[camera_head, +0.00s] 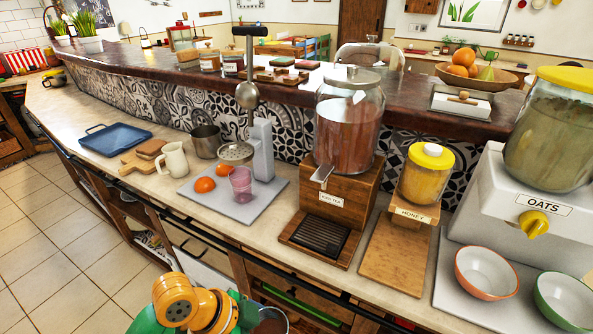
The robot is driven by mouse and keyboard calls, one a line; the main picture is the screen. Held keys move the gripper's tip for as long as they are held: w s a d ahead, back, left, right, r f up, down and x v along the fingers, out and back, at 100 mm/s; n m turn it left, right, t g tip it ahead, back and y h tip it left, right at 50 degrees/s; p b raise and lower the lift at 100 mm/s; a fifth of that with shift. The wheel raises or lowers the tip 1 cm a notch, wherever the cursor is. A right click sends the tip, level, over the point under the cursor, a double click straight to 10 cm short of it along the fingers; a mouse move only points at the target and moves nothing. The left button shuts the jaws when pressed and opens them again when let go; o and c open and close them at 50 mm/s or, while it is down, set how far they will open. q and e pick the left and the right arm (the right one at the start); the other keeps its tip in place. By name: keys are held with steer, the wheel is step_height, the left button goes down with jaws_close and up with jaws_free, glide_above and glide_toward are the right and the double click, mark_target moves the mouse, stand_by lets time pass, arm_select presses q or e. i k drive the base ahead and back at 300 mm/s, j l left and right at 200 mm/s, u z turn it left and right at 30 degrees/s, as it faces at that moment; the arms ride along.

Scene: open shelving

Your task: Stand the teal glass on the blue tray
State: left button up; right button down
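The blue tray (128,137) lies flat on the far left part of the counter, empty, with a raised rim and handles. I cannot make out a teal glass in this view. A pinkish-purple glass (240,186) stands upright on a grey board under the juicer press, beside two orange fruits. Neither gripper's fingers show. Orange and green arm parts of mine show at the bottom edge, below the counter front.
Right of the tray stand a wooden board (141,164) with bread, a cream mug (173,159) and a metal pot (206,141).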

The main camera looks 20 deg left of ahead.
mark_target(124, 142)
steer(key=j+z, duration=0.1)
steer(key=j, duration=0.75)
steer(key=j+z, duration=0.1)
steer(key=j, duration=1.5)
steer(key=k+j+z, duration=0.15)
steer(key=j, duration=0.7)
steer(key=j+z, duration=0.1)
steer(key=j, duration=0.7)
steer(key=k, duration=0.05)
